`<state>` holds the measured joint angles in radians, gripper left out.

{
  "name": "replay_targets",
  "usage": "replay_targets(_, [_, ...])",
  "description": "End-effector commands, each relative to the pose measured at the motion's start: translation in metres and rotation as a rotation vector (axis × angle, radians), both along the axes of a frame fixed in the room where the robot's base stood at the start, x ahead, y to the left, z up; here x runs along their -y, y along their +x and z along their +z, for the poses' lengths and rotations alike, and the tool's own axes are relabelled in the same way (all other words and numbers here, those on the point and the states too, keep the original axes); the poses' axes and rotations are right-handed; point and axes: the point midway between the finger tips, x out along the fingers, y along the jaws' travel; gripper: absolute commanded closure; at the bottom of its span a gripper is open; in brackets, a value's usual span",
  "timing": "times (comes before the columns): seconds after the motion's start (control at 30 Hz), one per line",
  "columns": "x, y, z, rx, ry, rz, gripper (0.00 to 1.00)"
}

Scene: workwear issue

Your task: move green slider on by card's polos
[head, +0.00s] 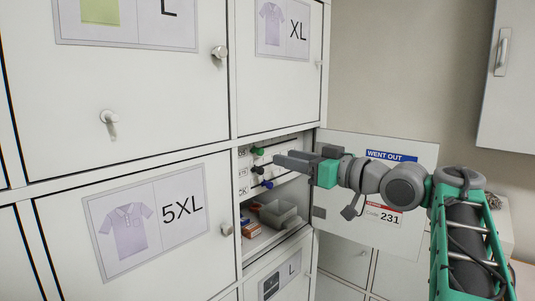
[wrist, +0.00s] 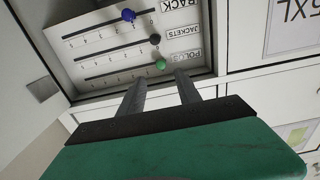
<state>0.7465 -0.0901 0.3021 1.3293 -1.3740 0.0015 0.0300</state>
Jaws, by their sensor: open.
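The green slider (wrist: 161,64) is a round knob on the track beside the POLOS label (wrist: 187,55), near the label end of its scale. In the head view it shows (head: 257,151) inside the open compartment. My gripper (wrist: 159,80) is open and empty. Its two fingers point at the slider panel, with the green knob just beyond and between the tips, apparently not touching. In the head view my gripper (head: 284,160) reaches in from the right. The WENT OUT card (head: 390,156) hangs on the open door; my arm hides its middle lines, so its polos line cannot be read.
A dark slider (wrist: 155,40) by JACKETS and a blue slider (wrist: 128,15) sit on neighbouring tracks close by. The open door (head: 325,180) stands right of the compartment.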

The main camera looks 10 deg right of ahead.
Motion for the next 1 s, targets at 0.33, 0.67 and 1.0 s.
replay_targets(0.33, [-0.039,0.049,0.002,-0.002,-0.002,0.004,0.60])
replay_targets(0.67, [-0.043,0.056,0.000,-0.003,-0.003,0.000,0.60])
replay_targets(1.0, [-0.043,0.056,0.000,-0.003,-0.003,0.000,0.88])
